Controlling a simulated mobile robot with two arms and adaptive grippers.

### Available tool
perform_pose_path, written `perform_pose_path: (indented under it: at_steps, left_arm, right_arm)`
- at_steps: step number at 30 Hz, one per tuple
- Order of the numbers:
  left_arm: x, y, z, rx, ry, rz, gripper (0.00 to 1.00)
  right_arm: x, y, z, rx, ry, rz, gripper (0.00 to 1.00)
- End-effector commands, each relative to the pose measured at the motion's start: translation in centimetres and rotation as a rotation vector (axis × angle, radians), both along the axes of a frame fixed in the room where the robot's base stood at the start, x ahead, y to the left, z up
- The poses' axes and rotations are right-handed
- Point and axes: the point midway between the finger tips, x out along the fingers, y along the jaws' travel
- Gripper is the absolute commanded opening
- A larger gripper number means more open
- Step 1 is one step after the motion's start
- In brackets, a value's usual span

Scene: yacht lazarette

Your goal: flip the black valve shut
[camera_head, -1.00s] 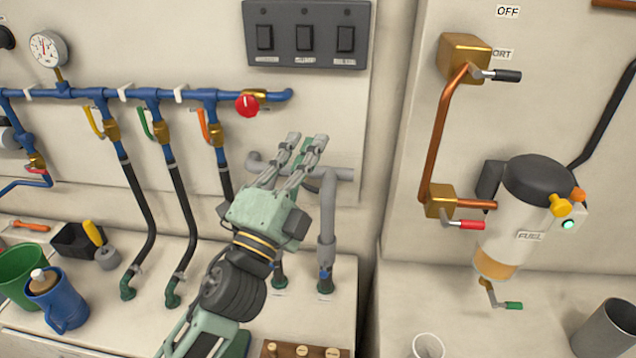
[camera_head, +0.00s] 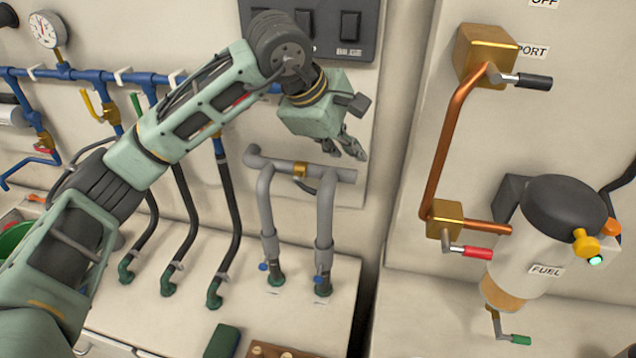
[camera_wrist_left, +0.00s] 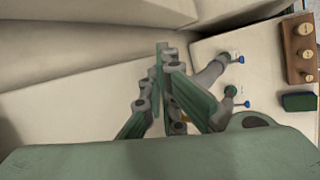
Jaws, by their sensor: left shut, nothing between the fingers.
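The black-handled valve sits on a brass block (camera_head: 487,56) at the upper right in the head view. Its black handle (camera_head: 534,81) points right and slightly down, beside the PORT label. My left gripper (camera_head: 356,154) is well to the left of it, apart from it, and points down and right. Its fingers are shut and empty, over the panel edge just above the grey pipes. In the left wrist view the fingers (camera_wrist_left: 160,85) show with nothing between them. The valve is out of that view. My right gripper is in neither view.
A copper pipe (camera_head: 448,150) runs down from the brass block to a lower brass valve with a red handle (camera_head: 472,252). A fuel filter (camera_head: 545,235) stands right of it. Grey pipes (camera_head: 325,210) rise below my left gripper. The wall between gripper and copper pipe is clear.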

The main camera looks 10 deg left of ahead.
Motion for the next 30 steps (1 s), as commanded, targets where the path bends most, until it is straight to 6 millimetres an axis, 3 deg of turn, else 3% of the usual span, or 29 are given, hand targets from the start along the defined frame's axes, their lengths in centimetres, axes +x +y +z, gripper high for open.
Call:
perform_pose_path:
  at_steps: [3, 17, 30]
  left_arm:
    - [0.2, 0.8, 0.2, 0.032, -0.005, 0.012, 0.00]
    - [0.2, 0.9, -0.3, 0.029, -0.003, 0.012, 0.00]
    - [0.1, 2.7, -5.3, 0.028, -0.002, 0.012, 0.00]
  right_arm:
    - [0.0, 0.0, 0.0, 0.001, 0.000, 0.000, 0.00]
    - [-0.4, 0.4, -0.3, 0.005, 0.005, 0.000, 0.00]
    - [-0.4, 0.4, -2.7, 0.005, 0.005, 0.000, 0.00]
